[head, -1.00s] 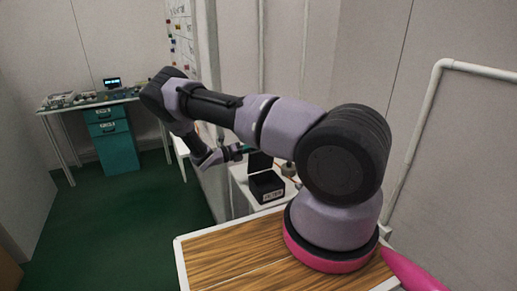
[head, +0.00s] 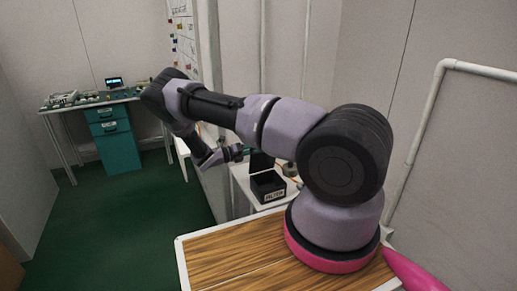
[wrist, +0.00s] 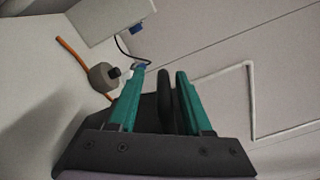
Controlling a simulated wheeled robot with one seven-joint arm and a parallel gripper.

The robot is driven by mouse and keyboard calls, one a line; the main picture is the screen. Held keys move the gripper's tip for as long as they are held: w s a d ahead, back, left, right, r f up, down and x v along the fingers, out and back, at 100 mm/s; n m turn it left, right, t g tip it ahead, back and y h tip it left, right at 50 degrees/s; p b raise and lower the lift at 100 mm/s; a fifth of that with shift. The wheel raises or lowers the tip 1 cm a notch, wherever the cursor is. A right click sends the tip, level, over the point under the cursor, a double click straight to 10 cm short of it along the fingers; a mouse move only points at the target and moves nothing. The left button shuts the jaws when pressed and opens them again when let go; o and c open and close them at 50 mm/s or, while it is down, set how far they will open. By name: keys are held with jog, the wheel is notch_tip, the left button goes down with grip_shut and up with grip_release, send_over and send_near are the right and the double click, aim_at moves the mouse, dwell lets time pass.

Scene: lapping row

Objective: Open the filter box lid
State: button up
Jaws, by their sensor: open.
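The filter box (head: 268,186) is a small black open-topped box with a white label on its front, on a white surface beyond my wooden top in the head view. Its black lid (head: 261,162) stands up at the back of the box, raised. My gripper (head: 245,150) is at the lid's upper left, with teal fingers partly hidden by its own body. In the wrist view my gripper (wrist: 160,72) is open, its two teal fingers apart. Dark shapes show between and beside the fingers; I cannot tell whether the lid is among them or touches a finger.
A desk with teal drawers (head: 115,145) stands far left; green floor (head: 110,220) is clear.

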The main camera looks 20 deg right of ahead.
jog(key=a, duration=1)
jog(key=shift+s+a, duration=0.2)
jog(key=shift+a, duration=0.1)
jog(key=s+d+r+m+g+y, duration=0.1)
jog(key=s+r+m+y, duration=0.35)
jog(key=r+m, duration=0.4)
jog(key=s+r+m+y, duration=0.3)
jog(key=r+m+y, duration=0.2)
jog(key=r, duration=0.6)
jog(key=s+d+r+m+g+y, duration=0.1)
jog(key=s+r+m+y, duration=0.35)
jog(key=r+m, duration=0.35)
jog(key=s+a+r+m+t+y, duration=0.2)
jog(key=s+r+m+t+y, duration=0.1)
jog(key=s+r+m, duration=0.3)
jog(key=s+a+r+m+t+y, duration=0.1)
jog(key=s+r+m+t+y, duration=0.2)
jog(key=s+r, duration=0.8)
jog(key=s+m+t, duration=0.2)
jog(key=m, duration=0.2)
jog(key=shift+s+a+t, duration=0.3)
jog(key=shift+s+a, duration=0.05)
jog(key=shift+a, duration=0.05)
jog(key=shift+r, duration=0.1)
